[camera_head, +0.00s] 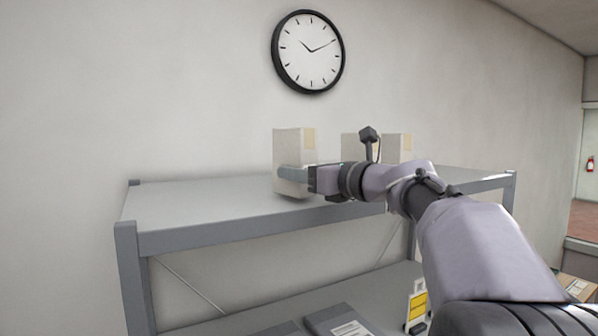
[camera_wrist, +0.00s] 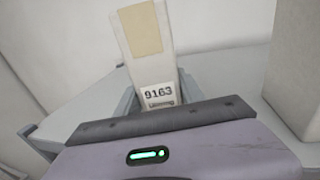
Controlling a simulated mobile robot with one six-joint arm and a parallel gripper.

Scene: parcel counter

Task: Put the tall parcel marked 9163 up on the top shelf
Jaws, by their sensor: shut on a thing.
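The tall white parcel marked 9163 (camera_head: 290,150) is upright at the top shelf (camera_head: 190,205), over its front half. In the wrist view the parcel (camera_wrist: 150,50) shows its 9163 label and a tan strip above it. My gripper (camera_head: 295,174) is shut on the parcel's lower part, with a finger along its side. In the wrist view the gripper (camera_wrist: 155,95) has fingers on both sides of the parcel. I cannot tell whether the parcel's base touches the shelf.
Two other pale parcels stand farther right on the top shelf, one (camera_head: 396,147) partly behind my arm; a large pale one (camera_wrist: 300,75) is close on the right in the wrist view. The shelf's left part is clear. Flat dark packages (camera_head: 338,322) lie on the lower shelf.

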